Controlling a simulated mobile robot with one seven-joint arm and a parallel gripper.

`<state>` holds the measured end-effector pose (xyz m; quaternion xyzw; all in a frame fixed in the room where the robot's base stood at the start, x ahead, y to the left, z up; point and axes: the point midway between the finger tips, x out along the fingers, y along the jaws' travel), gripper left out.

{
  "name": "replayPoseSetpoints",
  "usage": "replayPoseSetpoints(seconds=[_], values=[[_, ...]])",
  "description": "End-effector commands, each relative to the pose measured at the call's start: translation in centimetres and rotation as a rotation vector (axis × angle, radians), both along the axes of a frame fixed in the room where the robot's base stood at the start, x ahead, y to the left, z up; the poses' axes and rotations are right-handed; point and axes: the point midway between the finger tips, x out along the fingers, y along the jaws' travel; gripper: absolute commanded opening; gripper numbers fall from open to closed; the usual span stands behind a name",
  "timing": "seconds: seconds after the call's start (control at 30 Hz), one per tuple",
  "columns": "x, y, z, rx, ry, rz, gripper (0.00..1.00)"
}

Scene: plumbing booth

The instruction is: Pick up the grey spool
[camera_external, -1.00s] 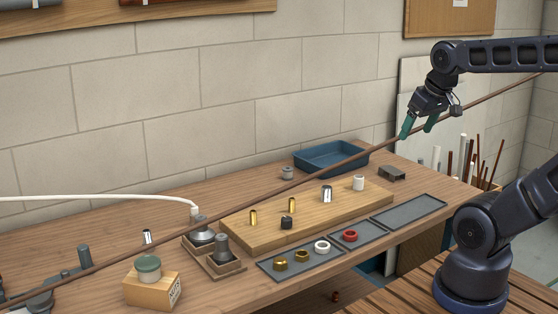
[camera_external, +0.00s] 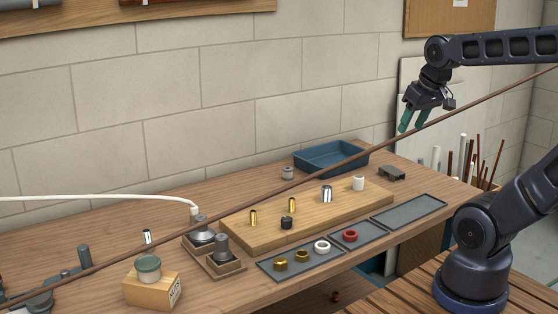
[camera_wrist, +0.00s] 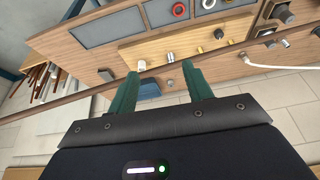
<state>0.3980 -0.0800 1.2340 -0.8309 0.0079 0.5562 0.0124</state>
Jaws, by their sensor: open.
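A small grey spool (camera_external: 287,172) stands upright at the back of the workbench, just left of the blue tray, in the external view. My gripper (camera_external: 411,127) has green fingers and hangs in the air above the back right of the bench, up and to the right of the spool and well apart from it. In the wrist view my gripper (camera_wrist: 160,72) is open with nothing between its fingers.
The blue tray (camera_external: 330,157) and a small dark block (camera_external: 391,173) sit at the back right. A wooden board (camera_external: 265,231) holds several small fittings. Shallow grey trays (camera_external: 408,211) line the front. A long brown rod (camera_external: 245,204) crosses the external view. A white hose (camera_external: 100,198) runs at left.

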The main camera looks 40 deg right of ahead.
Motion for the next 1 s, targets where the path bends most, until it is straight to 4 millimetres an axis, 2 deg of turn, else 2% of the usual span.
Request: replayPoseSetpoints(seconds=[0.3,0.5,0.77,1.0], values=[[8.4,-0.4,2.4,0.048,0.047,-0.114,0.50],[14.2,-0.6,2.9,0.072,0.074,-0.193,0.50],[21.8,-0.9,2.3,0.096,0.110,-0.296,0.50],[29.0,-1.1,0.5,0.110,0.140,-0.390,0.50]])
